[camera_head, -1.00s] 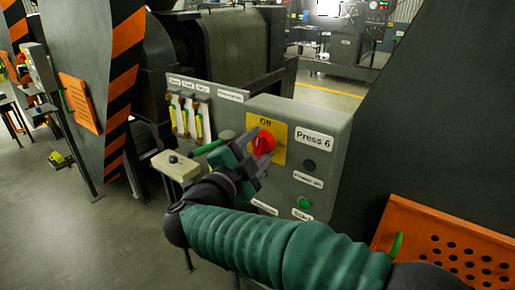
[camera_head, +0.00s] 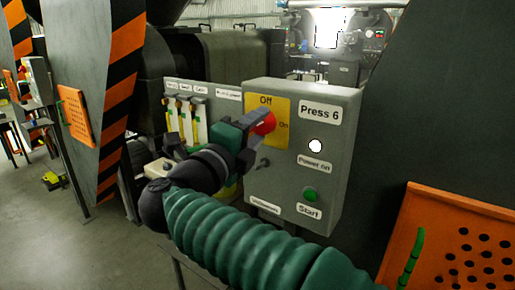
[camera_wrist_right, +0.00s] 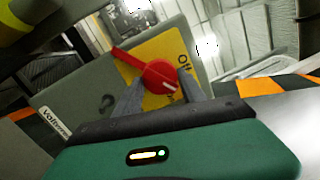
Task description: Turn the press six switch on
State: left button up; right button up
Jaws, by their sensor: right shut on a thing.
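The grey Press 6 control box (camera_head: 340,185) stands at the centre of the head view. Its red rotary switch (camera_head: 266,122) sits on a yellow plate (camera_head: 281,107) marked Off and On. My right gripper (camera_head: 257,132) is shut on the red switch, partly covering it. In the right wrist view the fingers lie on both sides of the red knob (camera_wrist_right: 158,77), whose pointer slants to the upper left. The Power on lamp (camera_head: 316,146) glows white. My left gripper is not in view.
A green Start button (camera_head: 310,194) and a small dark toggle (camera_head: 263,164) are lower on the box. A panel with several levers (camera_head: 185,117) stands to its left. An orange perforated plate (camera_head: 445,245) is at lower right. Open floor lies at left.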

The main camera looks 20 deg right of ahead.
jog(key=m+b, duration=0.2)
jog(key=f+m+h+b, duration=0.1)
jog(key=m+b, duration=0.1)
jog(key=m, duration=0.1)
jog(key=shift+w+a+g+b, duration=0.15)
jog(key=shift+g+b, duration=0.15)
jog(key=shift+b, duration=0.1)
jog(key=m+b, duration=0.1)
jog(key=m, duration=0.1)
jog(key=shift+m+b, duration=0.3)
jog(key=shift+b, duration=0.05)
jog(key=shift+r+m+g+h+b, duration=0.25)
jog(key=shift+m+g+b, duration=0.2)
jog(key=shift+m, duration=0.55)
jog(key=o, duration=1.4)
jog(key=shift+w+a, duration=0.1)
jog(key=shift+w, duration=0.1)
jog(key=shift+c, duration=0.2)
jog(key=shift+s+r, duration=0.1)
jog(key=shift+s, duration=0.05)
